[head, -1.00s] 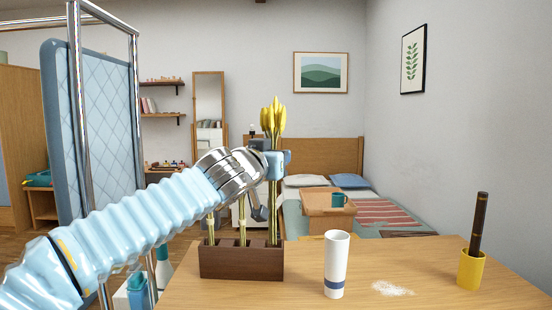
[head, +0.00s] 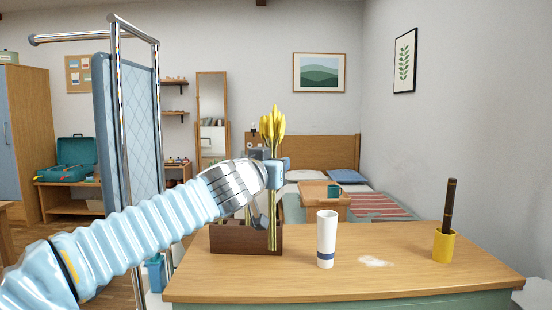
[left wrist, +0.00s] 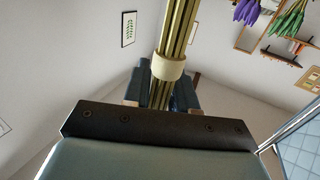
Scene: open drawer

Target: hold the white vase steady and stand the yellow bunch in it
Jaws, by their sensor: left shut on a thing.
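The yellow bunch (head: 273,125) is upright, with yellow heads and long pale stems. My left gripper (head: 272,170) is shut around its stems below the heads. The left wrist view shows the stems with a cream band (left wrist: 170,70) between the fingers (left wrist: 155,88). The lower stems show in front of the dark wooden holder's face, near its right end. The white vase (head: 326,236), with a blue band low down, stands upright on the table to the right of the holder, apart from the bunch. No gripper is at the vase. My right gripper is out of view.
The dark wooden holder (head: 235,242) stands on the wooden table (head: 400,283), partly behind my left arm. Purple flowers (left wrist: 247,11) show in the left wrist view. White powder (head: 375,262) and a yellow cup (head: 444,246) with a dark stick lie right of the vase.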

